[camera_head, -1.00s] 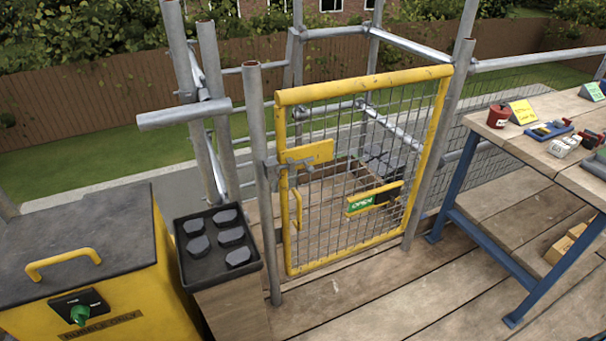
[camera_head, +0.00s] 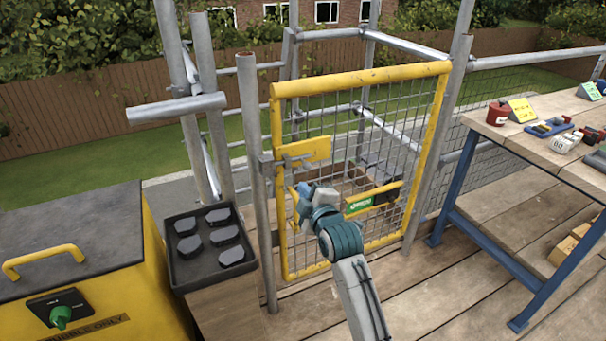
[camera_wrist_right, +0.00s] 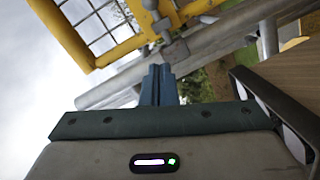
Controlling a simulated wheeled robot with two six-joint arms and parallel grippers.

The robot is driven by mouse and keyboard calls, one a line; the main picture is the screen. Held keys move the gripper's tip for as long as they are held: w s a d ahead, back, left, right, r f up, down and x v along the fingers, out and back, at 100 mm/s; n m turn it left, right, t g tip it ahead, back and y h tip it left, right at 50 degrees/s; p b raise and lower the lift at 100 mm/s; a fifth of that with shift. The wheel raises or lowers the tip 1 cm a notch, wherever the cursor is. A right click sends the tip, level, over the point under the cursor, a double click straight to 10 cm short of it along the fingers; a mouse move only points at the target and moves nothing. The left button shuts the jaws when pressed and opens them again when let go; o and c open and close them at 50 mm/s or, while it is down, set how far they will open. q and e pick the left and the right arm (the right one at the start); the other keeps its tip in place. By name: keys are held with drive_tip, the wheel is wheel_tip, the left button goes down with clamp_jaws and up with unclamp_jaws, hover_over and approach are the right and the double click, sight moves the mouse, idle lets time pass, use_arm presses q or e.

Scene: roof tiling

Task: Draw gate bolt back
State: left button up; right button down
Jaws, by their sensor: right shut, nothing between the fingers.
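The yellow-framed mesh gate (camera_head: 360,77) stands closed between two grey scaffold posts. The grey gate bolt (camera_head: 292,163) sits on a yellow plate (camera_head: 308,149) at the gate's left side and reaches toward the left post (camera_head: 255,180). My right gripper (camera_head: 303,188) is just below the bolt in the head view, apart from it as far as I can tell. In the right wrist view its blue fingers (camera_wrist_right: 158,85) are shut and empty, and the bolt (camera_wrist_right: 160,24) and its grey bracket (camera_wrist_right: 176,50) lie just beyond the tips. My left gripper is not in view.
A black tray (camera_head: 181,272) with several dark pieces and a yellow box (camera_head: 155,250) with a black lid stand left of the gate. A workbench (camera_head: 520,140) with small items stands at the right. A green sign (camera_head: 361,204) hangs on the gate.

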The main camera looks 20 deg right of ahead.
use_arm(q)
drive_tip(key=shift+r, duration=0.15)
use_arm(e)
drive_tip(key=shift+r, duration=0.45)
